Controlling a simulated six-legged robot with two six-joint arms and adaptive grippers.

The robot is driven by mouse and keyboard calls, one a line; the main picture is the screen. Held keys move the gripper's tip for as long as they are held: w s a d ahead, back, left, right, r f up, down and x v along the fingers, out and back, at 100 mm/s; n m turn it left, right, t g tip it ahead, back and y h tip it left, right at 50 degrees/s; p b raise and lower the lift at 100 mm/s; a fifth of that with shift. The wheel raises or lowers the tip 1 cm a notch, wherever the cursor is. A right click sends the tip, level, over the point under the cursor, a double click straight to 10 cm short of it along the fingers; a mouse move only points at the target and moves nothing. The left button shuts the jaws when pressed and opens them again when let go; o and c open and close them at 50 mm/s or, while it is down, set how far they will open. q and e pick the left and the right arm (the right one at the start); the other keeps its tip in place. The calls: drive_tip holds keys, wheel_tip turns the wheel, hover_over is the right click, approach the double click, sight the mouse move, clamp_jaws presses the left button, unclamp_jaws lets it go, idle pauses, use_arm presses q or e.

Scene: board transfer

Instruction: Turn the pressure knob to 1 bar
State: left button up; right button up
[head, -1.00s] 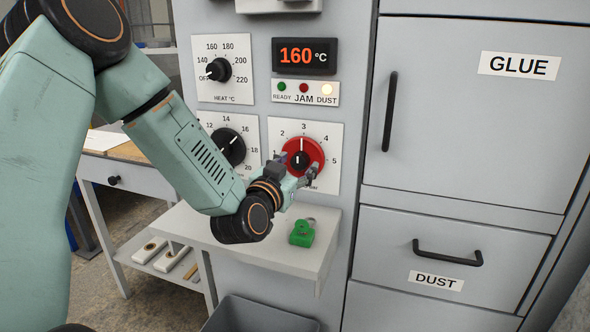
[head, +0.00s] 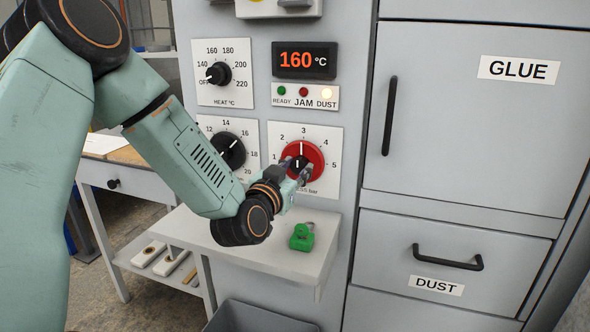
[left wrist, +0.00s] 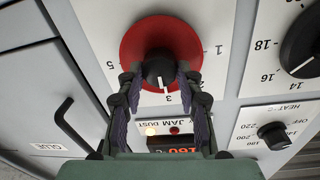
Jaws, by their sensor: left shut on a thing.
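The pressure knob (head: 314,153) is a red disc with a black grip on a white plate with a scale from 1 to 5. Its white pointer stands at about 3. The left wrist view shows the plate upside down, with the black grip (left wrist: 158,66) between the fingers and the pointer towards 3. My left gripper (head: 297,170) is at the lower part of the knob, shut on the black grip with one finger on each side. Its fingers also show in the left wrist view (left wrist: 159,78). My right gripper is not in view.
A black dial (head: 229,152) sits left of the knob and the heat dial (head: 218,74) above that. The display (head: 304,60) reads 160 °C; the dust lamp glows. A green padlock-like object (head: 302,237) lies on the shelf (head: 270,258) below. Cabinet doors stand at right.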

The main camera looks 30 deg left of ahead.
use_arm(q)
drive_tip(key=shift+n, duration=0.4)
drive_tip(key=n, duration=0.4)
drive_tip(key=shift+f+b, duration=0.1)
drive_tip(key=shift+b, duration=0.2)
drive_tip(key=n+b, duration=0.1)
drive_tip(key=n, duration=0.2)
drive_tip(key=shift+n, duration=0.4)
drive_tip(key=n+b, duration=0.1)
drive_tip(key=n, duration=0.4)
drive_tip(key=shift+f+n+y+b, duration=0.15)
drive_tip(key=shift+n+y+b, duration=0.15)
drive_tip(key=shift+b, duration=0.1)
drive_tip(key=shift+n+b, duration=0.75)
drive_tip(key=shift+n, duration=1.35)
drive_tip(key=shift+n+y, duration=0.3)
drive_tip(key=o, duration=1.2)
drive_tip(key=shift+s, duration=0.1)
drive_tip(key=v, duration=0.7)
drive_tip(key=shift+s+f, duration=0.1)
drive_tip(key=shift+s, duration=0.05)
